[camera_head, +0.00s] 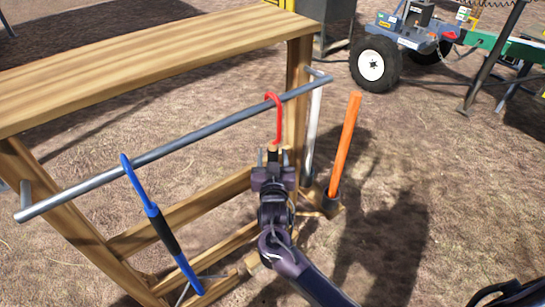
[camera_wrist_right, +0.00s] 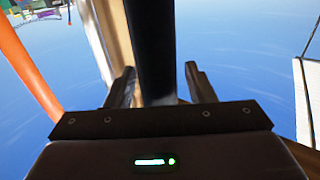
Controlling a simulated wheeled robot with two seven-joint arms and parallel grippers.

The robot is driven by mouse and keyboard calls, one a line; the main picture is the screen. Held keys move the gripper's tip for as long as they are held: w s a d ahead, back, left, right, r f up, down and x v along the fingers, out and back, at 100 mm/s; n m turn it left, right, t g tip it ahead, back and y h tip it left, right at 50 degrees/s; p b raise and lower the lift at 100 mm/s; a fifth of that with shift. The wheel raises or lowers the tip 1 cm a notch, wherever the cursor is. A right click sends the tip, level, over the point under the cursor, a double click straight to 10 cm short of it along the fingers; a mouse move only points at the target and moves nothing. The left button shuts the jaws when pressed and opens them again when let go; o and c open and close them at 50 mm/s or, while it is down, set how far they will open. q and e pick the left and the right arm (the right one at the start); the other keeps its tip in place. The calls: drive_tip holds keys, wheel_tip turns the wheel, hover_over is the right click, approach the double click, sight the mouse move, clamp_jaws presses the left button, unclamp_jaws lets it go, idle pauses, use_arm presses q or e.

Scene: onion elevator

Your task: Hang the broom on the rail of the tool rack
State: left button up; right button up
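A tool with a red hooked top (camera_head: 277,118) is at the rail (camera_head: 215,128) of the wooden rack; its hook curls at the rail's far right part. I take it for the broom, but its lower end is hidden behind my arm. My right gripper (camera_head: 272,158) is just below the red hook. In the right wrist view, a black handle (camera_wrist_right: 152,45) runs between the fingers of my right gripper (camera_wrist_right: 160,85), with a thin gap on each side, so the gripper looks open around it.
A blue tool with a black grip (camera_head: 162,228) hangs on the left of the rail. An orange handle (camera_head: 345,145) and a white handle (camera_head: 314,125) stand at the right end. A wooden top (camera_head: 150,55) lies behind. A wheeled machine (camera_head: 410,35) stands at the back right.

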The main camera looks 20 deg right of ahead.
drive_tip(key=shift+f, duration=0.1)
